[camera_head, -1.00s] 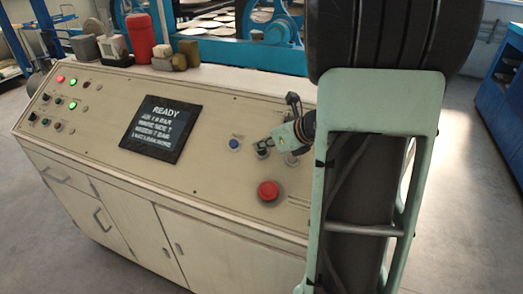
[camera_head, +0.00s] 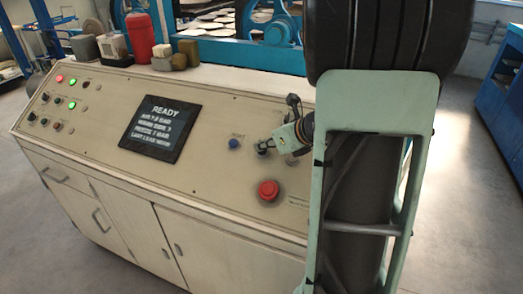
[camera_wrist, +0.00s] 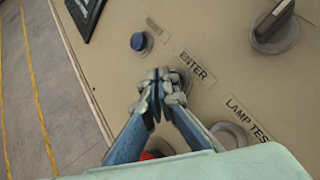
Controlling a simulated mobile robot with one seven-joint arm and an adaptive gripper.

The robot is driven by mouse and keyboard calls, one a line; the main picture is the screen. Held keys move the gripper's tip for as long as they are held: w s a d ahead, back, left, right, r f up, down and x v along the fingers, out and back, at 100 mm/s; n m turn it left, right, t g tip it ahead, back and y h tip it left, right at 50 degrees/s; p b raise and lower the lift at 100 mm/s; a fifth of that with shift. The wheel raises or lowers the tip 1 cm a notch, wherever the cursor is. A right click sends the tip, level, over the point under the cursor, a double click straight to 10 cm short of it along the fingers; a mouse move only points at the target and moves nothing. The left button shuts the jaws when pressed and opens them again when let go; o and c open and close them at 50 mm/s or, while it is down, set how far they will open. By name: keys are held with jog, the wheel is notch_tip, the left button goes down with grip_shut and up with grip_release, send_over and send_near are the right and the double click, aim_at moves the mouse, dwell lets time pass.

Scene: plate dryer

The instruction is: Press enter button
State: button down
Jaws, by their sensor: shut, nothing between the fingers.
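The enter button (camera_wrist: 183,77) is a grey ringed button beside the ENTER label (camera_wrist: 198,70) in the wrist view. My fingertips hide much of it. My gripper (camera_wrist: 158,86) is shut and empty, with its tips over the lower left side of the button. I cannot tell whether they touch it. In the head view my gripper (camera_head: 264,148) is low over the control panel (camera_head: 215,165), right of the blue button (camera_head: 233,143). The button under the tips is mostly hidden there.
The blue button also shows in the wrist view (camera_wrist: 138,41). A LAMP TEST button (camera_wrist: 230,135) and a dark rotary knob (camera_wrist: 275,22) lie right of my fingers. A red button (camera_head: 268,190) sits nearer the panel's front edge. A screen reading READY (camera_head: 160,128) is left.

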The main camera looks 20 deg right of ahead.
jog(key=shift+w+d+f, duration=0.1)
jog(key=shift+f, duration=0.15)
jog(key=shift+r, duration=0.15)
dwell(0.5)
jog(key=shift+s+a+r+p, duration=0.35)
jog(key=shift+r+p, duration=0.1)
jog(key=shift+r, duration=0.15)
jog(key=shift+r, duration=0.1)
jog(key=r+p, duration=0.1)
jog(key=s+a+r+p, duration=0.1)
jog(key=r+p, duration=0.1)
jog(key=r, duration=0.1)
jog(key=shift+s+a+p, duration=0.3)
jog(key=shift+s+a, duration=0.05)
jog(key=shift+s, duration=0.05)
jog(key=shift+r, duration=0.1)
dwell(0.6)
